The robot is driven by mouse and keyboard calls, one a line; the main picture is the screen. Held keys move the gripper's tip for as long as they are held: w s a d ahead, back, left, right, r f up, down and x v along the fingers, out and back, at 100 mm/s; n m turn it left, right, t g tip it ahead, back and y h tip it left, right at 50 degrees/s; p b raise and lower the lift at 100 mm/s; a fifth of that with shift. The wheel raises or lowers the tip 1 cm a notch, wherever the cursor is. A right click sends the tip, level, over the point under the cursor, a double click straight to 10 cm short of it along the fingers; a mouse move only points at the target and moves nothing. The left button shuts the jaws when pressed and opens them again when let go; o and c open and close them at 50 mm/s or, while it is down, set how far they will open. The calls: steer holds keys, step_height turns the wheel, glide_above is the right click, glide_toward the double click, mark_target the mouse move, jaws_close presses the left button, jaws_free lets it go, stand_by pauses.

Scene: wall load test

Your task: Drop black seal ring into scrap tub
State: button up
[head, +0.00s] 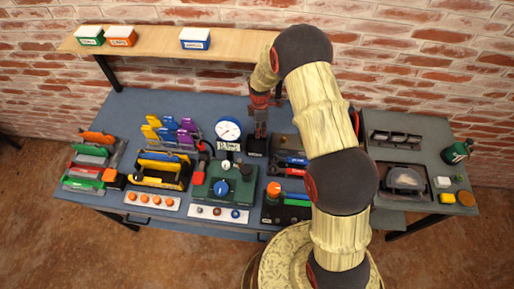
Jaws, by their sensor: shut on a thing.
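My gripper (260,122) points down over the back middle of the blue bench, just above a black block (256,146). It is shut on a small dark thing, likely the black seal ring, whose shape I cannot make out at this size. Three small labelled tubs stand on the wooden shelf: a green one (90,37), an orange one (121,37) and a blue one (195,40). Their labels are too small to read, so I cannot tell which is the scrap tub.
A round white gauge (228,130) stands left of my gripper, above a green fixture (222,185). Tool racks (165,165) crowd the bench's left. A grey side table (437,160) holds trays and a green bottle (457,151). My arm hides part of the bench's right. The shelf's middle is clear.

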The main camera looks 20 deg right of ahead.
steer(key=b, duration=0.2)
glide_above(259, 145)
steer(key=shift+w+f, duration=0.1)
steer(key=shift+f, duration=2.35)
steer(key=o, duration=0.8)
steer(key=shift+r, duration=0.1)
step_height(259, 145, up, 12)
steer(key=shift+f, duration=0.1)
